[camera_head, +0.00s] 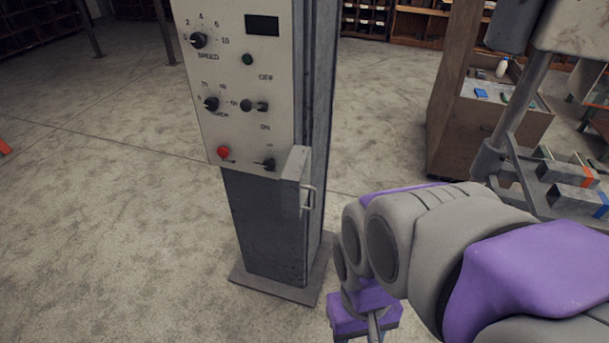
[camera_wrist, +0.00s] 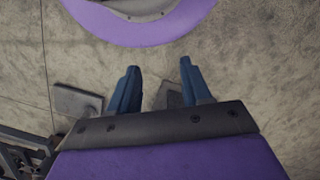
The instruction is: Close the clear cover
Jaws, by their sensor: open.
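A control panel (camera_head: 243,85) with knobs and a red button (camera_head: 224,152) faces me on a grey post. A narrow pale grey plate (camera_head: 291,180) with a small metal handle (camera_head: 308,198) juts out at the panel's lower right corner. It may be the cover seen nearly edge-on; no clear sheet can be made out. My gripper shows in the wrist view (camera_wrist: 160,64) with two blue fingers apart and nothing between them.
The post (camera_head: 262,230) stands on a flat base plate (camera_head: 280,285). A wooden cabinet (camera_head: 490,120) with small items and a grey metal stand (camera_head: 500,145) are at the right. Concrete floor (camera_head: 110,240) left of the post is clear.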

